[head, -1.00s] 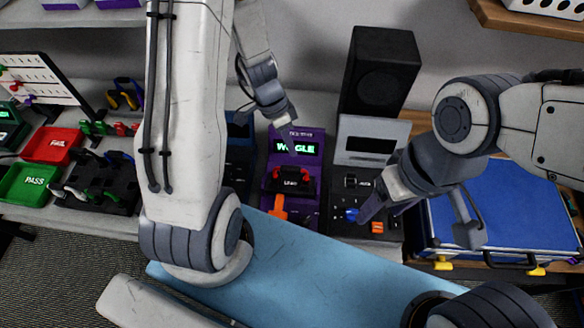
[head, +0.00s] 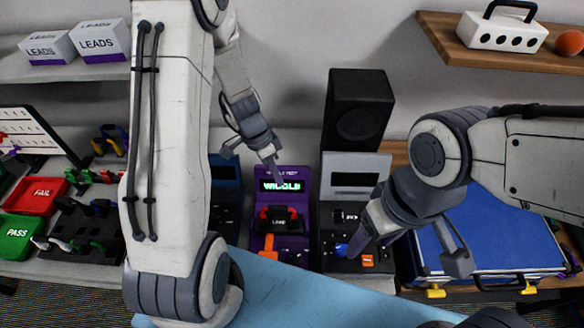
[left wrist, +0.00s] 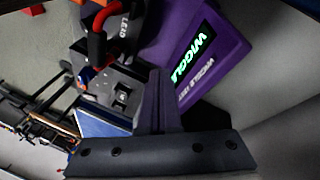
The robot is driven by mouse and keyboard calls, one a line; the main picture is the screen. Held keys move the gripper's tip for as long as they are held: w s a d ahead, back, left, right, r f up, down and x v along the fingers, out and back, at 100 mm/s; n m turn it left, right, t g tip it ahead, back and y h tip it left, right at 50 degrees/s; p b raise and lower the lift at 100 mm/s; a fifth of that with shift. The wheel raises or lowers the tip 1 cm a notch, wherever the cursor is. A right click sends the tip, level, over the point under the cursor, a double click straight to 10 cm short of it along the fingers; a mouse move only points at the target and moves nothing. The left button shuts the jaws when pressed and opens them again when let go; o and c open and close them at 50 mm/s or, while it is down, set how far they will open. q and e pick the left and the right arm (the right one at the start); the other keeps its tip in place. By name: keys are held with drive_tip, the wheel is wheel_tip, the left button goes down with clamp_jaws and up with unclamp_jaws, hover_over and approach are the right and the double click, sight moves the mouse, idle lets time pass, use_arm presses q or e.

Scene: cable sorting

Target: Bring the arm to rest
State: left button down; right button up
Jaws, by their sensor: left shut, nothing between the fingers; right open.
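My left gripper (head: 273,168) is shut and empty. It hangs in front of the upper part of the purple tester (head: 297,180), whose green screen reads WIGGLE. In the left wrist view, its closed fingers (left wrist: 158,100) stand beside the purple tester (left wrist: 225,45), with nothing between them. My right gripper (head: 408,258) is open and empty.
A black and red LEAD piece (head: 278,219) sits on the purple tester. A black speaker box (head: 358,108) stands behind. Red FAIL (head: 38,192) and green PASS (head: 18,232) trays are at the left. Shelves with LEADS boxes (head: 102,40) and a white case (head: 500,32) are above.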

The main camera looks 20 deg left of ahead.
use_arm(q)
drive_tip(key=s+d+r+y+b, duration=0.1)
drive_tip(key=s+d+r, duration=0.3)
drive_tip(key=d, duration=0.2)
drive_tip(key=s+d+r+b, duration=0.1)
drive_tip(key=s+d+r, duration=0.3)
drive_tip(key=d+r, duration=0.15)
drive_tip(key=s+d+r+n+y+b, duration=0.1)
drive_tip(key=s+d+r+b, duration=0.1)
drive_tip(key=s, duration=0.9)
drive_tip(key=shift+r+n+t+y, duration=0.3)
drive_tip(key=shift+r+n+y, duration=0.1)
drive_tip(key=shift+r, duration=0.5)
use_arm(e)
wheel_tip(320, 180, down, 4)
use_arm(q)
drive_tip(key=shift+w+d, duration=0.1)
use_arm(e)
drive_tip(key=shift+c, duration=0.3)
